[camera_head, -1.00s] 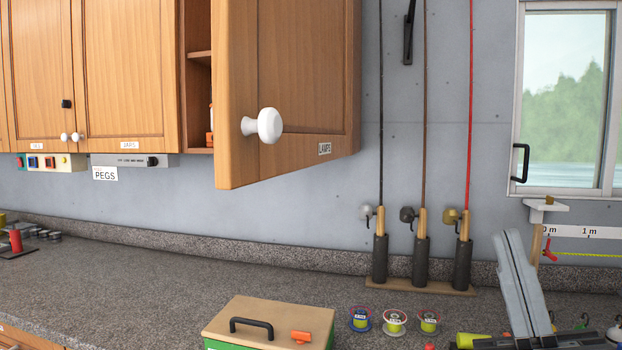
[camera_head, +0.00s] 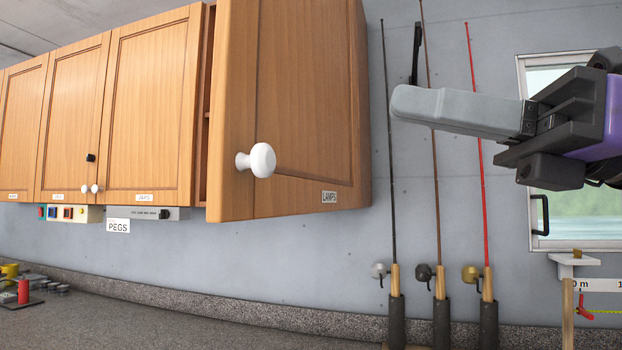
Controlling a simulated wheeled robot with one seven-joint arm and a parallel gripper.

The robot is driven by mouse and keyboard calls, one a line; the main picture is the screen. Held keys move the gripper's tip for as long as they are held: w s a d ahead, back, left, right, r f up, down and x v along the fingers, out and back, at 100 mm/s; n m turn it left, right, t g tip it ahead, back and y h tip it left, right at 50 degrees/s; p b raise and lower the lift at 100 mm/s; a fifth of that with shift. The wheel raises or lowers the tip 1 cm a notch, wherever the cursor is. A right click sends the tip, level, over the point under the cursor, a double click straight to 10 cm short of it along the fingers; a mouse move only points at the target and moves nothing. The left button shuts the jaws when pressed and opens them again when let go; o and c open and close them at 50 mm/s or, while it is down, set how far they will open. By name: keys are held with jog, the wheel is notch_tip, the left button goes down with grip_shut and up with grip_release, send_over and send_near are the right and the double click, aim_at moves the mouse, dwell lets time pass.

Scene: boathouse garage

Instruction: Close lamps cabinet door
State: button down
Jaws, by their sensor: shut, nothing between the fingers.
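The lamps cabinet door (camera_head: 300,110) is wooden and stands swung open, with a white round knob (camera_head: 262,160) and a LAMPS label (camera_head: 329,197) at its lower edge. A narrow dark gap into the cabinet shows to its left; most of the inside is hidden behind the door. My gripper (camera_head: 400,102) is shut and empty, with its grey fingers pointing left. It appears to the right of the door, apart from it in the picture, in front of the fishing rods.
Closed cabinet doors (camera_head: 150,110) continue to the left. Fishing rods (camera_head: 440,200) stand against the wall, with a window (camera_head: 570,215) at right. A PEGS label (camera_head: 118,226) hangs below the cabinets. A stone counter (camera_head: 150,320) runs below, with open space above it.

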aim_at(293, 170)
jog(key=w+d+f+m+t+h, duration=0.2)
jog(key=w+f+t+h, duration=0.1)
jog(key=w+f+h, duration=0.15)
jog(key=shift+y, duration=0.35)
jog(key=shift+p+x, duration=1.3)
jog(key=shift+x, duration=5.95)
jog(key=shift+w+r, duration=0.2)
